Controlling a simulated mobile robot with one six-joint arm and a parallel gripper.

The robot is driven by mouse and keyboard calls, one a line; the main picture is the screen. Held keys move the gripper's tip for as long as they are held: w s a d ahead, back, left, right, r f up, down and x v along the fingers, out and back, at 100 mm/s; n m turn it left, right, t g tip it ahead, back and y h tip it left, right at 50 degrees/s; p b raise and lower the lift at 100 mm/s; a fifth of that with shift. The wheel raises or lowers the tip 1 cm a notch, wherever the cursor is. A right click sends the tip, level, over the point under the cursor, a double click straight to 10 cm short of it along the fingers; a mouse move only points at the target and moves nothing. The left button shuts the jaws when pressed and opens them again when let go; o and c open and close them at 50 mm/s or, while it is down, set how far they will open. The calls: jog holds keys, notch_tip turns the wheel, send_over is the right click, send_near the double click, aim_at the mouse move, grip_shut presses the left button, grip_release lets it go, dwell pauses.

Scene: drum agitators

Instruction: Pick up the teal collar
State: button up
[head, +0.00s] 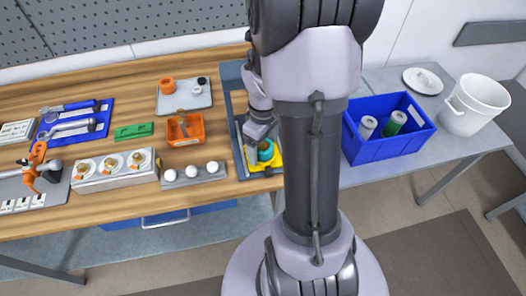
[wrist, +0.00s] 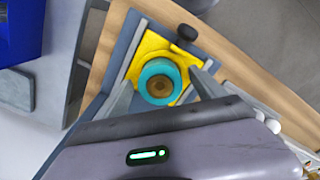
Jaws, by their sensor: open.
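The teal collar (wrist: 147,85) is a round ring with a brown centre, resting on a yellow cloth or pad (wrist: 154,46) in the wrist view. In the head view the collar (head: 265,149) shows partly, beside my gripper on the yellow pad (head: 270,167). My gripper (wrist: 160,90) is open, with one finger to each side of the collar in the wrist picture. I cannot tell whether the fingers touch it or how far down they reach. My arm hides part of this spot in the head view.
The pad lies in a grey tray (head: 236,92) at the wooden bench's right end. A dark knob (wrist: 187,33) stands close to the collar. A white-ball rack (head: 195,178) and orange bin (head: 176,136) are left. A blue crate (head: 361,148) stands right.

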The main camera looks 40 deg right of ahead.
jog(key=c, duration=1.7)
jog(key=shift+r, duration=0.1)
